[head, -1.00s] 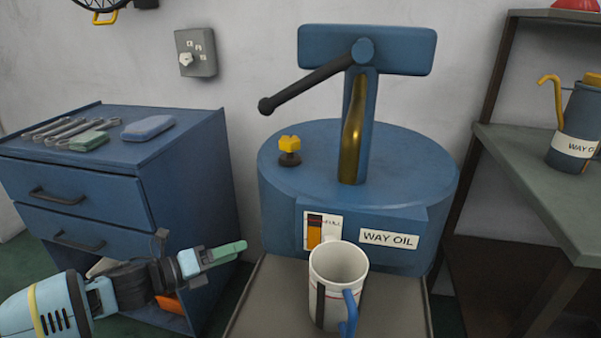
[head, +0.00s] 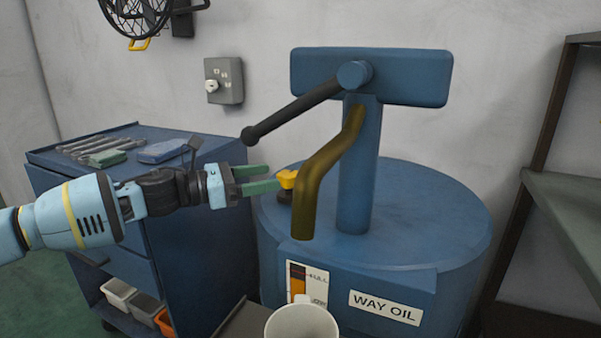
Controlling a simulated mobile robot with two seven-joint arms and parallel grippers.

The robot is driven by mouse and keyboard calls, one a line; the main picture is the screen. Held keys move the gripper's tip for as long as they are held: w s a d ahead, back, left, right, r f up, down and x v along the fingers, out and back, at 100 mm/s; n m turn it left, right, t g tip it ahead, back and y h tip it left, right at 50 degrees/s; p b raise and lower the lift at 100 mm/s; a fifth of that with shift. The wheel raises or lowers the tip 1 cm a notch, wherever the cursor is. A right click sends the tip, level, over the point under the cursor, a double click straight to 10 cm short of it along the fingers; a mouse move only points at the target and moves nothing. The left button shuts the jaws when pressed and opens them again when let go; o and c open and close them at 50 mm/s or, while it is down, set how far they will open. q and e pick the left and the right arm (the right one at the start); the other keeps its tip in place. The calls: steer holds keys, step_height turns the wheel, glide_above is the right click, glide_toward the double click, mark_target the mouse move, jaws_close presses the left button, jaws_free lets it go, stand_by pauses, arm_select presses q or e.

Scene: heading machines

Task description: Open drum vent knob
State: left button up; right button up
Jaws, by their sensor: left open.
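The blue way oil drum (head: 430,215) stands at centre right. Its yellow vent knob (head: 287,179) sits on a dark stem (head: 284,196) at the left of the drum top. My left gripper (head: 262,179) comes in from the left with green fingertips. It is open, and its tips are right at the knob's left side. The nearer fingertip overlaps the knob in the picture; I cannot tell if they touch. My right gripper is not in view.
A pump with a dark lever (head: 300,107) and a brass spout (head: 312,190) rises from the drum close to the knob. A white mug (head: 301,322) stands in front. A blue tool cabinet (head: 205,265) is behind my left arm.

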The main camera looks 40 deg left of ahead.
mark_target(297, 172)
arm_select(q)
steer(key=shift+w, duration=0.1)
steer(key=shift+w+d+r+p, duration=0.1)
steer(key=shift+w+d+p, duration=0.15)
steer(key=shift+w+p, duration=0.25)
steer(key=shift+p+x, duration=0.3)
steer(key=shift+x, duration=0.45)
steer(key=shift+p+x, duration=0.35)
steer(key=shift+x, duration=0.45)
steer(key=shift+p+x, duration=0.4)
steer(key=shift+x, duration=0.75)
steer(key=shift+w+d, duration=0.4)
steer(key=shift+w, duration=0.05)
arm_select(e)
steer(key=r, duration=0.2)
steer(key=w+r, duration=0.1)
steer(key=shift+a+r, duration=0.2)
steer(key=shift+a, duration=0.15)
